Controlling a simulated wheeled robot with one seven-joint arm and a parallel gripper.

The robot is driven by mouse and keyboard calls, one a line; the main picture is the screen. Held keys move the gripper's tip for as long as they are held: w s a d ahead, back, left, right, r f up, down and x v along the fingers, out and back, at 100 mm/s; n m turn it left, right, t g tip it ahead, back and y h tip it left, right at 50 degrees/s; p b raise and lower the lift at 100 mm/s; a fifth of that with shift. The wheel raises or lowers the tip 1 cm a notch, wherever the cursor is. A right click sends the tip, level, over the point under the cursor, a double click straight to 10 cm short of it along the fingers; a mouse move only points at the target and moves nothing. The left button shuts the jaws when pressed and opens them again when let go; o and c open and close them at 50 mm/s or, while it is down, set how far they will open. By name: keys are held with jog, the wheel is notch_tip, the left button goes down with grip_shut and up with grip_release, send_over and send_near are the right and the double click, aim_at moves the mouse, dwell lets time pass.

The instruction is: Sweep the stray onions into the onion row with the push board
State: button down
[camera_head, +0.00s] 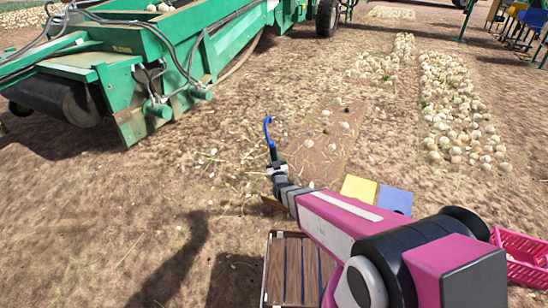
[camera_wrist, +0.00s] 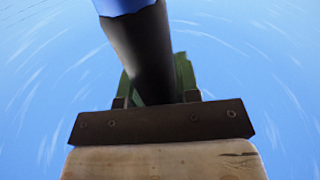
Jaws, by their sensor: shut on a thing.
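My gripper (camera_head: 275,165) is shut on the push board's handle (camera_head: 268,132), whose blue end rises above it in the head view. A brown piece of the board (camera_head: 272,203) shows just below my gripper, partly hidden by the arm. In the wrist view the blue and black handle (camera_wrist: 140,50) meets a dark metal bracket (camera_wrist: 160,122) on the pale wooden board (camera_wrist: 165,162). Stray onions (camera_head: 308,143) lie scattered on a bare, lighter soil patch beyond my gripper. The long, dense onion row (camera_head: 455,110) lies to the right. Whether the board touches the ground is unclear.
A green harvesting machine (camera_head: 150,60) stands at upper left. A yellow panel (camera_head: 358,189) and a blue panel (camera_head: 395,200) lie near my arm. A pink crate (camera_head: 522,256) sits at lower right. A slatted wooden thing (camera_head: 292,272) is in front. Open soil lies left.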

jog(key=shift+w+f, duration=0.1)
jog(key=shift+f, duration=0.4)
jog(key=shift+w+d, duration=0.15)
jog(key=shift+w, duration=0.1)
jog(key=w+d, duration=0.5)
jog(key=w, duration=0.8)
jog(key=w+d, duration=0.6)
jog(key=w, duration=0.8)
jog(key=w+d, duration=0.5)
jog(key=w, duration=0.8)
jog(key=shift+w+d, duration=0.35)
jog(key=shift+w, duration=0.05)
dwell(0.5)
dwell(0.9)
